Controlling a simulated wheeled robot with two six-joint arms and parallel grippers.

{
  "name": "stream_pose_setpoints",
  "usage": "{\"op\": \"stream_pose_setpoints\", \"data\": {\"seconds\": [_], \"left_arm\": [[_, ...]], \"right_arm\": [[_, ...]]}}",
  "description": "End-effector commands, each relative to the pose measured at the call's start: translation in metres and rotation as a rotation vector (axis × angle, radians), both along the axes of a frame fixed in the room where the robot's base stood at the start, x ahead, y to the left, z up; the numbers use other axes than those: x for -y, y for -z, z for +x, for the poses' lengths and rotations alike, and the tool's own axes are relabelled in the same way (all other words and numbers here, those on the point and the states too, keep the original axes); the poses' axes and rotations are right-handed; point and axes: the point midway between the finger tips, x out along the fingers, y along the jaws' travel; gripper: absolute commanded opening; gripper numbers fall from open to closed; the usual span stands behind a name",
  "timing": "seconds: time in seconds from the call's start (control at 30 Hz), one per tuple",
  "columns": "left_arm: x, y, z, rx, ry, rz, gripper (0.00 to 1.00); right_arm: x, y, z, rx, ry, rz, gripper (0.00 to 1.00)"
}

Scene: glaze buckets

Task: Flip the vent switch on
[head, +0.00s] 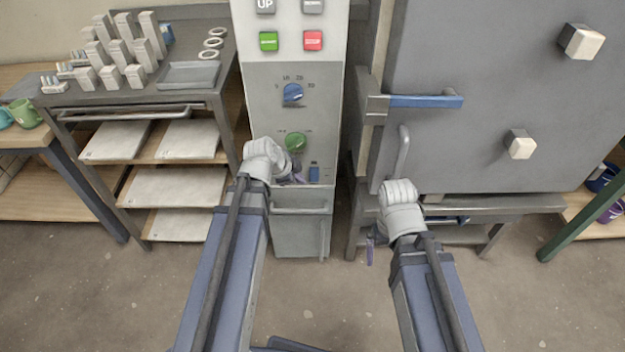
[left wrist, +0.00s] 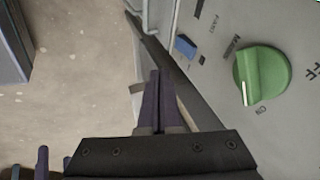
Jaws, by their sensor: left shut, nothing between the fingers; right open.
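The control panel (head: 260,103) stands in the middle of the head view. On its lower part sit a green round knob (head: 296,142) and a small blue switch (head: 314,173). In the left wrist view the green knob (left wrist: 262,74) has a white pointer line, and the blue switch (left wrist: 185,46) lies left of it. The small labels are too unclear to tell which one is for the vent. My left gripper (head: 298,179) is shut and empty, just left of the blue switch; its fingers (left wrist: 158,98) appear apart from it. My right gripper (head: 370,252) is open, low in front of the kiln.
A grey kiln (head: 475,100) with a blue-gripped handle (head: 425,101) stands right of the panel. A rack (head: 140,105) with white blocks and shelves stands at the left. A grey box (head: 300,232) with a handle is below the panel. The floor in front is clear.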

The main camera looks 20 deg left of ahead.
Motion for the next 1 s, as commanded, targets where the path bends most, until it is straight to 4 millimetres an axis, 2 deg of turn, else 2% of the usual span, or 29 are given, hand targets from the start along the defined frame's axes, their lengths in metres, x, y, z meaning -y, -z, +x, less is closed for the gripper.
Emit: {"op": "stream_pose_setpoints", "data": {"seconds": [0.27, 0.47, 0.9, 1.0], "left_arm": [[0.002, 0.01, 0.005, -0.001, 0.0, 0.001, 0.0], [0.006, 0.03, 0.015, -0.001, 0.001, 0.001, 0.0], [0.022, 0.092, 0.051, -0.002, 0.001, -0.001, 0.0], [0.017, 0.092, 0.07, -0.002, -0.001, 0.0, 0.0]], "right_arm": [[0.0, 0.01, 0.0, 0.0, 0.0, 0.0, 0.95], [0.0, 0.03, 0.0, 0.0, 0.0, 0.0, 0.95], [0.0, 0.092, 0.0, 0.0, 0.0, 0.0, 0.95], [0.0, 0.092, 0.0, 0.0, 0.0, -0.001, 0.95]]}}
